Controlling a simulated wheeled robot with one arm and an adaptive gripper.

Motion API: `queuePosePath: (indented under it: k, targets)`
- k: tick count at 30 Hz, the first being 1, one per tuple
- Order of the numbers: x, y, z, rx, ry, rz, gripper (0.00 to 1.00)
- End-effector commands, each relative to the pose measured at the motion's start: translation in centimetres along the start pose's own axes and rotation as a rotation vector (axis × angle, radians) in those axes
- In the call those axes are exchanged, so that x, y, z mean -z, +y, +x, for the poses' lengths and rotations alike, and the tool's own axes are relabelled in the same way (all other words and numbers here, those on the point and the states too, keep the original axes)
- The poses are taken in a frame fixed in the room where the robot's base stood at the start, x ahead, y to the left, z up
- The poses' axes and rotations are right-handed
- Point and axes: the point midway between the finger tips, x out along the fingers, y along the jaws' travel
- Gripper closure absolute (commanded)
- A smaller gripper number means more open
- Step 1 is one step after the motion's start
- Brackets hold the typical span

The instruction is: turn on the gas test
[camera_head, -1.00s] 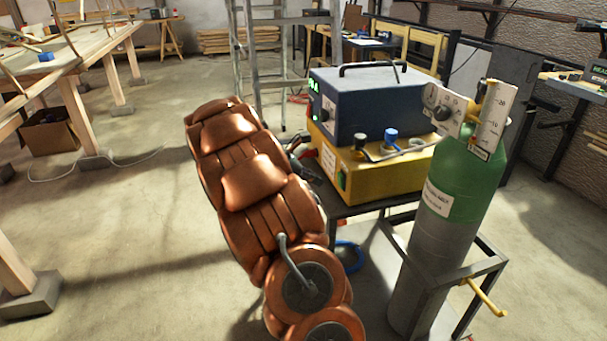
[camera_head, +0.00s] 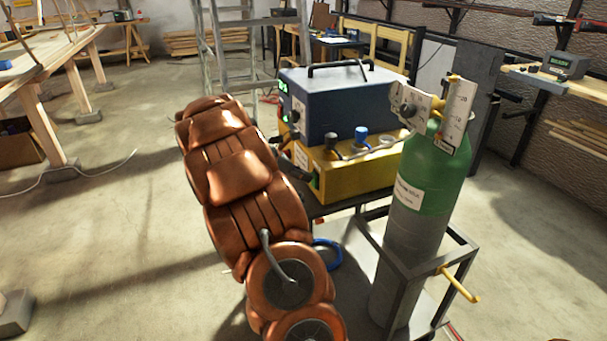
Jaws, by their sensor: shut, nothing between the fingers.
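A blue welding power unit (camera_head: 342,102) with a black handle sits on a yellow unit (camera_head: 355,172). Its front panel faces left and shows at a steep angle, with a green lit display (camera_head: 283,88); no gas test control can be read. My gripper (camera_head: 287,140) shows only as a small dark part beyond my copper arm, close to the front of the units. It appears shut and empty; whether it touches the panel cannot be told. A green and grey gas cylinder (camera_head: 431,190) stands at right with a regulator and flow gauge (camera_head: 455,110) on top.
The units stand on a dark cart whose frame (camera_head: 410,285) holds the cylinder, with a yellow bar (camera_head: 460,285) sticking out at right. A ladder (camera_head: 213,60) stands behind. A wooden bench (camera_head: 50,50) is at left, a shelf (camera_head: 545,80) at right. Floor at left is open.

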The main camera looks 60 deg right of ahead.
Motion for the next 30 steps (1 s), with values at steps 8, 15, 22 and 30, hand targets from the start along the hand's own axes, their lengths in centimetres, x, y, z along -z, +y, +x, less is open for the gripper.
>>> queuePosePath:
  k: [8,15,22,30]
  targets:
    - [-0.3,0.0,0.1,0.001,0.023,-0.001,1.0]
    - [-0.7,0.0,-0.2,0.001,0.022,0.0,1.0]
    - [-1.4,0.0,-0.8,0.002,0.022,0.0,1.0]
    - [-1.6,0.0,-0.9,0.002,0.022,0.0,1.0]
